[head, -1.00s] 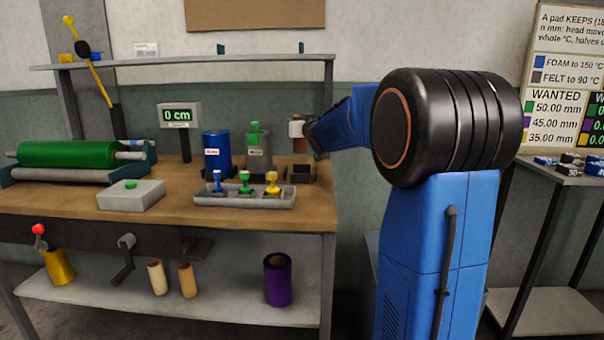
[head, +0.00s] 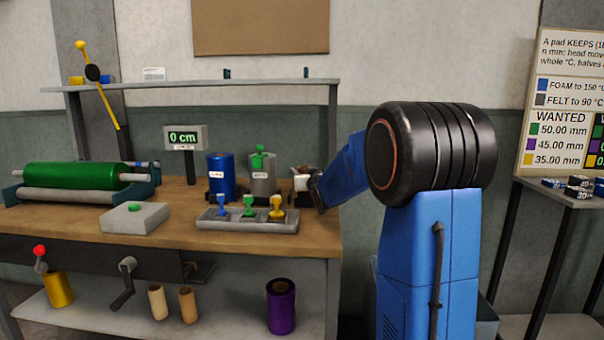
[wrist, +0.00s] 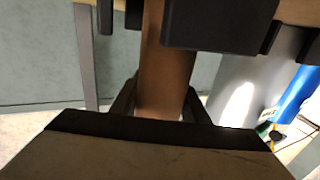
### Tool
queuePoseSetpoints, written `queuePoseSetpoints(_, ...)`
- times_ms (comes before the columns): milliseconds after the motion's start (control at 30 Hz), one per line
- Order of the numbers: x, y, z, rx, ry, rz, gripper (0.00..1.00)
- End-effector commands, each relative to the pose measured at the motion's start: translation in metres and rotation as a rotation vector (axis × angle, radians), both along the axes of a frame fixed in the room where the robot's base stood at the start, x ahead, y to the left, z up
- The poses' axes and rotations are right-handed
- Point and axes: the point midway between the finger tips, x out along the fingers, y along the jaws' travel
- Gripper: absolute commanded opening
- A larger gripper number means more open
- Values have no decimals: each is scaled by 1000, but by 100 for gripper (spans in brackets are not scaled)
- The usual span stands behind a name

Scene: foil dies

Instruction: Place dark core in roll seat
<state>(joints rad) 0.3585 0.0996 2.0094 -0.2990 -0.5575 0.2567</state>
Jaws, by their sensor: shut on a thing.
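The dark core (wrist: 165,60) is a brown cylinder, upright between the fingers of my gripper (wrist: 158,105) in the wrist view.
A blue canister (head: 221,176) and a grey canister (head: 262,180) stand just left of my gripper. A grey tray (head: 245,224) with blue, green and yellow stamps lies in front. A green roll (head: 72,176) rests at the left. A shelf (head: 200,87) spans above.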

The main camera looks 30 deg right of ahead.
Motion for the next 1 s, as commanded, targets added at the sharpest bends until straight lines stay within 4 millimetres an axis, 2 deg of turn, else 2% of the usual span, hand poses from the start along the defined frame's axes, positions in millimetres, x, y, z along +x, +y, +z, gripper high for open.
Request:
queuePoseSetpoints(300, 0, 0, -2, -1, -1, 0, 19)
queuePoseSetpoints(333, 0, 0, -1, -1, -1, 0, 48)
queuePoseSetpoints(400, 0, 0, -1, -1, -1, 0, 60)
queuePoseSetpoints(767, -1, 0, 2, -1, -1, 0, 60)
queuePoseSetpoints(1000, -31, 6, 2, -2, -2, 0, 60)
